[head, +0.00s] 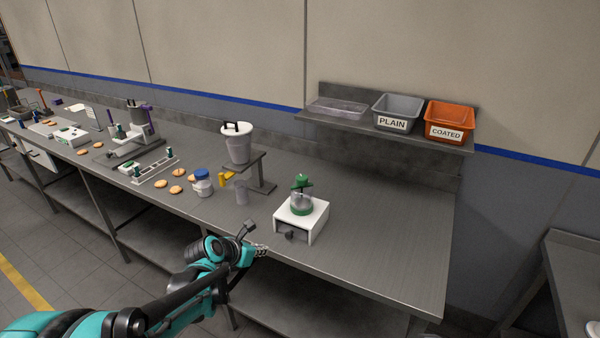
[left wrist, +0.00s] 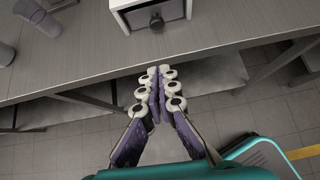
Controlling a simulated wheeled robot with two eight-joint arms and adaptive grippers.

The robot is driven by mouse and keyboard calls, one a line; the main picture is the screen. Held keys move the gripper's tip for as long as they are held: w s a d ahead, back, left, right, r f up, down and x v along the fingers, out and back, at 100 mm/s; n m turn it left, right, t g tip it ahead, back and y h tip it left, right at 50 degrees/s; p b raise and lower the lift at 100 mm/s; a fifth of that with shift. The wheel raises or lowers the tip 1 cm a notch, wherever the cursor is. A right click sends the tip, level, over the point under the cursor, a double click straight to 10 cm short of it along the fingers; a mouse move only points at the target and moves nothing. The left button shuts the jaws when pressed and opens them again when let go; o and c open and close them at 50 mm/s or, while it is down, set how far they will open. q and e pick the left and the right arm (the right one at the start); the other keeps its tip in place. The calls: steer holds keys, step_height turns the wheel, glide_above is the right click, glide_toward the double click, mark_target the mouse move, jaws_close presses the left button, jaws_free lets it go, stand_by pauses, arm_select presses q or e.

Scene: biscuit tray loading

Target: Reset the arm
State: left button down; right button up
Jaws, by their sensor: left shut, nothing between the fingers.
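My left arm comes in from the lower left in the head view. Its gripper (head: 260,250) is at the front edge of the long metal table (head: 390,225), below and left of a white box-shaped device with a green-topped glass vessel (head: 301,212). In the left wrist view the gripper fingers (left wrist: 160,90) are together with nothing between them, over the floor just off the table edge. The front of the white device (left wrist: 152,16) shows at the top, apart from the fingertips. My right gripper is not in view.
Several biscuits (head: 175,189), a blue-lidded jar (head: 202,184) and a white bucket on a stand (head: 238,144) are on the table. A shelf holds a grey PLAIN bin (head: 397,108) and an orange COATED bin (head: 449,118). The table's right end is clear.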

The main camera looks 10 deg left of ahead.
arm_select(q)
steer(key=s+d+r+m+g+y, duration=0.1)
steer(key=s+m, duration=1.2)
steer(key=m, duration=0.2)
steer(key=s+r+m+y, duration=0.1)
steer(key=s+m+y, duration=0.1)
steer(key=s+m, duration=1.1)
steer(key=m, duration=0.3)
steer(key=shift+d+r+m+g+y, duration=0.3)
steer(key=shift+d+g, duration=0.1)
